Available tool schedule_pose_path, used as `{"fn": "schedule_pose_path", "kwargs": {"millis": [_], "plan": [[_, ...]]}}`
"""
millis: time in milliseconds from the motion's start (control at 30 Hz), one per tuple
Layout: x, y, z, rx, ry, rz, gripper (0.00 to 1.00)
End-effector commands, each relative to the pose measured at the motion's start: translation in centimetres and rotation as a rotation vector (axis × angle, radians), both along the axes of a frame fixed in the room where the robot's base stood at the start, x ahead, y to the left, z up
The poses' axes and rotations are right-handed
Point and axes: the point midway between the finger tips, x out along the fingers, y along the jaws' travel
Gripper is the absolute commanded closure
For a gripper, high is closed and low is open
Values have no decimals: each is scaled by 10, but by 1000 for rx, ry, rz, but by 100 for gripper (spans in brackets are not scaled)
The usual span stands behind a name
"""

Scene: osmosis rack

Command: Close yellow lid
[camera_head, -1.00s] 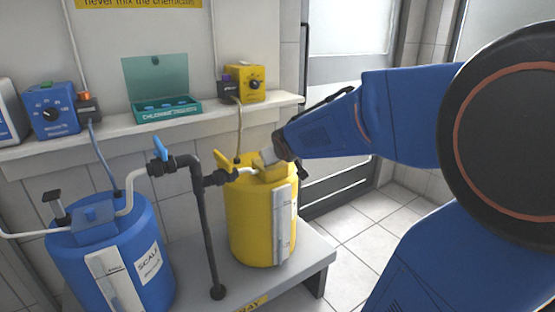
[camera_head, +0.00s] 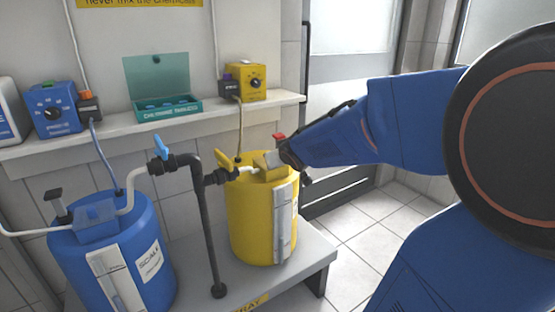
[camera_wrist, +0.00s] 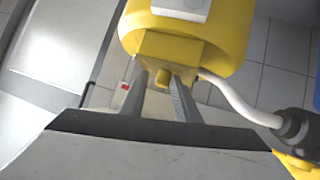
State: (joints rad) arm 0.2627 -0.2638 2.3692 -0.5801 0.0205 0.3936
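The yellow tank (camera_head: 250,215) stands on a grey platform, with a yellow lid block (camera_head: 272,172) on its top. My gripper (camera_head: 270,158) is at the lid block, at the tank's upper edge. In the wrist view the yellow tank (camera_wrist: 190,38) fills the top middle, with the lid block (camera_wrist: 170,52) facing me. A small yellow knob (camera_wrist: 162,78) sticks out of it. My two fingers (camera_wrist: 161,84) are apart, with the knob between or just beyond their tips; I cannot tell whether they touch it. Whether the lid is fully down is unclear.
A black pipe with a valve (camera_head: 208,178) stands just left of the yellow tank. A blue tank (camera_head: 112,260) stands further left. A shelf (camera_head: 130,127) behind carries a yellow pump (camera_head: 245,83) and a teal box (camera_head: 165,110). Tiled floor (camera_head: 365,220) is clear at right.

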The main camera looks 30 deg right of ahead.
Motion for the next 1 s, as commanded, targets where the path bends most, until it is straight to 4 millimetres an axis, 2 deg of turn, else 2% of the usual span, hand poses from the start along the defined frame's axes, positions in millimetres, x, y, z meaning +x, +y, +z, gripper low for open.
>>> {"fn": "schedule_pose_path", "kwargs": {"millis": [33,767,1000], "plan": [[-4,0,-14,4,28,-3,63],[-4,3,-14,4,27,2,63],[-10,4,-9,3,25,-1,63]]}}
